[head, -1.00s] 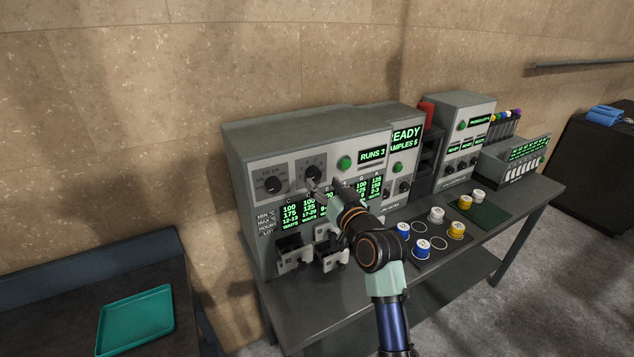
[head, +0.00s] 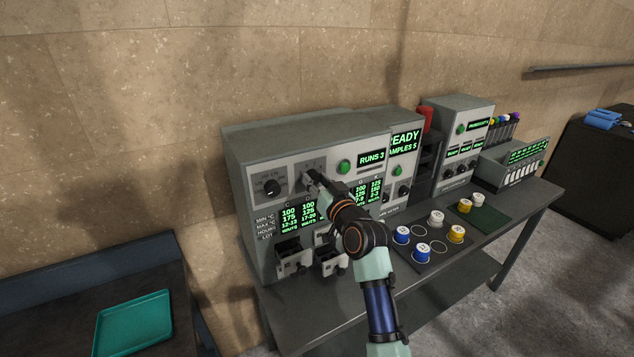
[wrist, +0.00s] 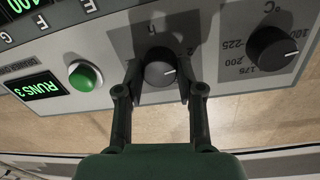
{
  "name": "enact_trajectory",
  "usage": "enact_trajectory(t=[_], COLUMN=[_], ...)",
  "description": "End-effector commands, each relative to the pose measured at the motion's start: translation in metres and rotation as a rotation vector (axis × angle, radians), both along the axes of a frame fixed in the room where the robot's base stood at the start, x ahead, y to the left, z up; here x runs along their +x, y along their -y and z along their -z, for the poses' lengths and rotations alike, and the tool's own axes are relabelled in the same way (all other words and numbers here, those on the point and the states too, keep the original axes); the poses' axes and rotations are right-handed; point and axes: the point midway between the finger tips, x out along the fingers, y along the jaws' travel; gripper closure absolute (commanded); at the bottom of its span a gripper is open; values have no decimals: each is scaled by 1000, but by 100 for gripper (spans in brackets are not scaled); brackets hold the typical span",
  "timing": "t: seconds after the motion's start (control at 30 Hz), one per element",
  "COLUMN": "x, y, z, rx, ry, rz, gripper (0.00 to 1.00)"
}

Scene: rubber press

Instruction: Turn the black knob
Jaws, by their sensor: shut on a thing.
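Two black knobs sit on the grey panel of the press machine (head: 300,134). My gripper is shut on this knob. In the head view my gripper (head: 312,182) covers most of that knob. The other black knob (head: 271,187), marked °C, stands free to the left; it also shows at the right of the wrist view (wrist: 272,48).
A green button (head: 344,167) and a "RUNS 3" display (head: 372,158) are right of the held knob. Small open drawers (head: 292,262) stick out below. Blue, white and yellow capped jars (head: 401,235) stand on the bench. A teal tray (head: 133,325) lies at lower left.

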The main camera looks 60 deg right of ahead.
Motion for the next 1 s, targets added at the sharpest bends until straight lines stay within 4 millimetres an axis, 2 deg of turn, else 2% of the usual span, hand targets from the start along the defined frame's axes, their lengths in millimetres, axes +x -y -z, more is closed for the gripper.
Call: enact_trajectory(t=[0.37, 1.0], x=[0, 0], y=[0, 0], z=[-3, -5], rx=[92, 567], ry=[60, 383], rz=[-1, 0], gripper=[98, 97])
